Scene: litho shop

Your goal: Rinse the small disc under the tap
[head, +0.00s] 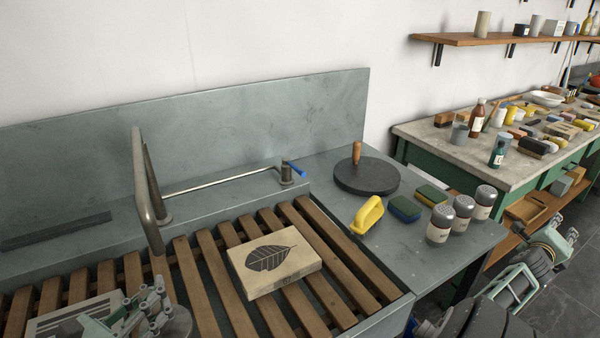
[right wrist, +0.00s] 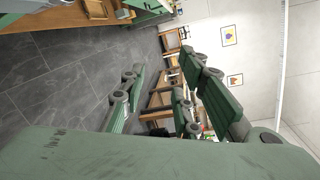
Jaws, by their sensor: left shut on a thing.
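The small disc (head: 179,326) is grey and round, at the bottom edge of the head view, partly cut off and partly hidden by my left gripper (head: 150,308). That gripper is shut on it, over the slatted sink rack, below the tap. The tap (head: 146,190) is a bent grey pipe leaning over the slats. A thin rod runs right from it to a post with a blue lever (head: 296,169). I cannot tell whether water runs. My right gripper (head: 540,262) is at the far right over the floor, open and empty; its spread fingers fill the right wrist view (right wrist: 165,98).
A leaf-print block (head: 272,262) lies on the wooden slats (head: 205,285). On the grey ledge stand a dark wood-handled disc (head: 367,178), a yellow-handled brush (head: 367,215), sponges (head: 404,208) and shakers (head: 440,222). A cluttered workbench (head: 430,134) stands right.

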